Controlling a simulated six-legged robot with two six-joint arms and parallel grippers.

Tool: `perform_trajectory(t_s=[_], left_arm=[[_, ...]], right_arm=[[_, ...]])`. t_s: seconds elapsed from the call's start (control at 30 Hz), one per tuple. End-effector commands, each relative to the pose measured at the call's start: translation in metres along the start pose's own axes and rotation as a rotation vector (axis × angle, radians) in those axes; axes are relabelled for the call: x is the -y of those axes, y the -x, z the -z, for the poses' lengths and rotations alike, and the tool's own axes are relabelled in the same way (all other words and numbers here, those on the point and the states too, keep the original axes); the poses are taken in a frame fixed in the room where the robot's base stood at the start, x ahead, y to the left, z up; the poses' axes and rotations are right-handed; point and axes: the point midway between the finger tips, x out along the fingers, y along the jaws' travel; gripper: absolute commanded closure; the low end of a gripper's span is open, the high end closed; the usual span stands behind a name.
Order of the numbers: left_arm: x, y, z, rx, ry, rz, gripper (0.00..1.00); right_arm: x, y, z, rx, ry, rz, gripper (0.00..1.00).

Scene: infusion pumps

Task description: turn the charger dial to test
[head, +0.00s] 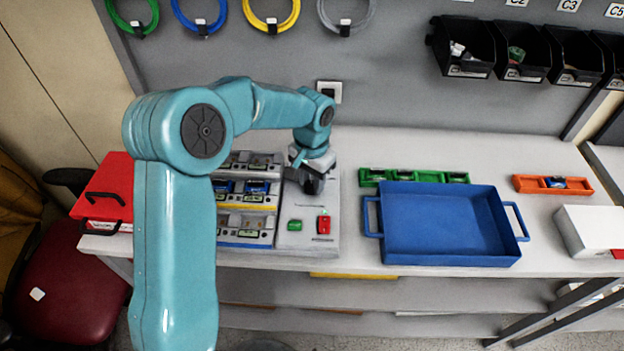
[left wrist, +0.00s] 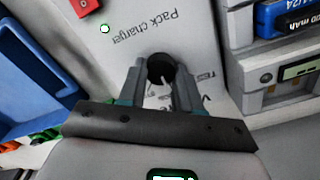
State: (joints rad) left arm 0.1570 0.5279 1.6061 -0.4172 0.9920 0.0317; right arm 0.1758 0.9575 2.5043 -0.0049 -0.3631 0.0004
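The pack charger (head: 300,240) is a light grey unit on the bench, with a green button (head: 295,225) and a red switch (head: 324,225) at its front. In the left wrist view its black round dial (left wrist: 160,68) sits on the panel, with partly covered lettering beside it. My left gripper (head: 312,185) is over the charger's panel and hides the dial in the head view. In the left wrist view, its two fingers (left wrist: 160,82) stand on either side of the dial and look apart from it. The dial's setting cannot be read. My right gripper is not in view.
Battery bays (head: 245,215) with several packs fill the charger's left side. A red case (head: 105,185) stands at the left. A blue tray (head: 385,240), a green rack (head: 440,177) and an orange rack (head: 530,184) are to the right. Bench space is clear between charger and tray.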

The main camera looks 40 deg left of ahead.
Motion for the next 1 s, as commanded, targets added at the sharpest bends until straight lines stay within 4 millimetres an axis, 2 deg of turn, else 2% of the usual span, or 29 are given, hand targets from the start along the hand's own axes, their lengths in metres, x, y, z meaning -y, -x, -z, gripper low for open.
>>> perform_trajectory(t_s=[0.53,1.0], left_arm=[[0.000,0.001,-0.001,0.001,0.062,0.000,0.97],[0.001,0.001,-0.001,0.000,0.427,0.001,0.97]], right_arm=[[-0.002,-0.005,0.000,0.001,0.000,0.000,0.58],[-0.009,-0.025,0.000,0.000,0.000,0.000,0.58]])
